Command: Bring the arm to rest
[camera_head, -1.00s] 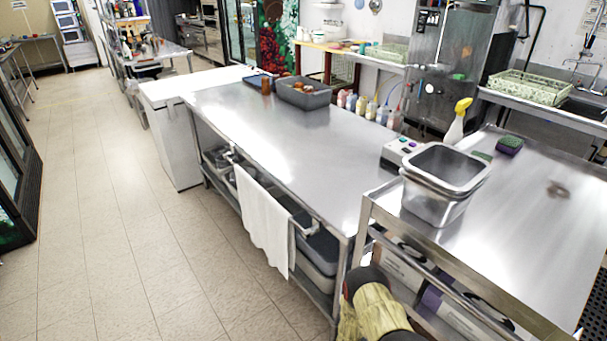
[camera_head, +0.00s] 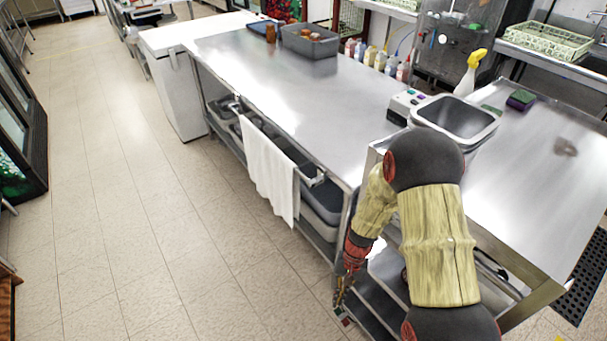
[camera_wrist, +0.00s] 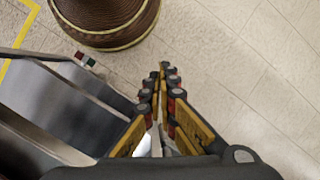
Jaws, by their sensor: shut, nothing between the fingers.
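My gripper (camera_head: 343,300) hangs low at the front of the steel counter in the head view, pointing down toward the floor. In the wrist view my gripper (camera_wrist: 162,75) has its fingertips together, with nothing between them. My arm, in a pale yellow cover with dark joints, is folded in front of the right-hand steel table (camera_head: 545,200). It hides part of that table's front and its lower shelf.
A steel pan (camera_head: 455,117), a spray bottle (camera_head: 470,75) and a sponge (camera_head: 521,99) stand on the right table. A white towel (camera_head: 270,170) hangs from the long counter (camera_head: 290,95). A brown ribbed round object (camera_wrist: 105,20) is near the fingers. Floor at left is clear.

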